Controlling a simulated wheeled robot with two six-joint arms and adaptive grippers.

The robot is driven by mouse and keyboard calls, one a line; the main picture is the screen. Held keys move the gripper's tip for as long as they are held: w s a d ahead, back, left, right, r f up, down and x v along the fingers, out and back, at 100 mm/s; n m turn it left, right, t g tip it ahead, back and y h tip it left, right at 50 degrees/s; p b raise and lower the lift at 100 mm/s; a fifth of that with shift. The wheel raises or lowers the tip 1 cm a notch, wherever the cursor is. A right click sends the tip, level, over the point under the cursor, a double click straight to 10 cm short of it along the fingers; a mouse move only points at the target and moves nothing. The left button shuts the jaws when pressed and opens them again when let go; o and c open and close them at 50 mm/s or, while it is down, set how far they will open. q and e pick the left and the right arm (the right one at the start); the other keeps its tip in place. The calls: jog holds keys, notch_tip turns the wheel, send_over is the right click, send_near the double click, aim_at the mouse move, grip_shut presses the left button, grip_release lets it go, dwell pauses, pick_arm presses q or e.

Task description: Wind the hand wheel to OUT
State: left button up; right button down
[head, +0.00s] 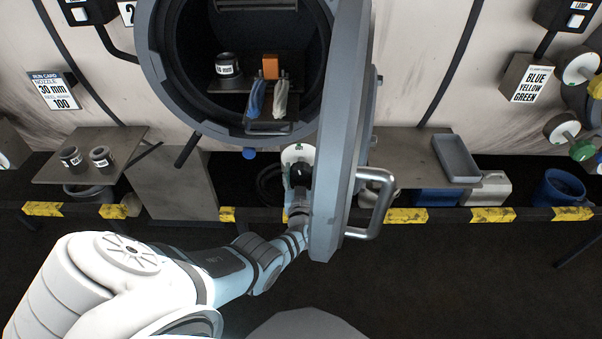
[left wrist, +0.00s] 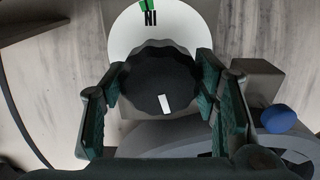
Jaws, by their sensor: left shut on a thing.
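The hand wheel (left wrist: 160,80) is a black scalloped knob in the left wrist view, with a short white mark on its face. Behind it is a white round dial (left wrist: 120,40) with the word IN upside down and a green mark near the top edge. The OUT label is not visible. My left gripper (left wrist: 165,105) has its green-padded fingers on both sides of the knob, shut on it. In the head view my left gripper (head: 298,183) is below the white dial (head: 297,153), partly beside the open door. My right gripper is not in view.
The open round door (head: 340,130) with its handle (head: 376,205) stands just right of my left gripper. The vessel (head: 150,60) holds a dark ring, an orange block and blue and white cloth pieces. A rail with yellow strips (head: 405,215) runs across the front.

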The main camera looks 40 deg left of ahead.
pick_arm(q)
jog(key=shift+m, duration=1)
jog(key=o, duration=1.2)
jog(key=shift+c, duration=0.2)
jog(key=v, duration=1.2)
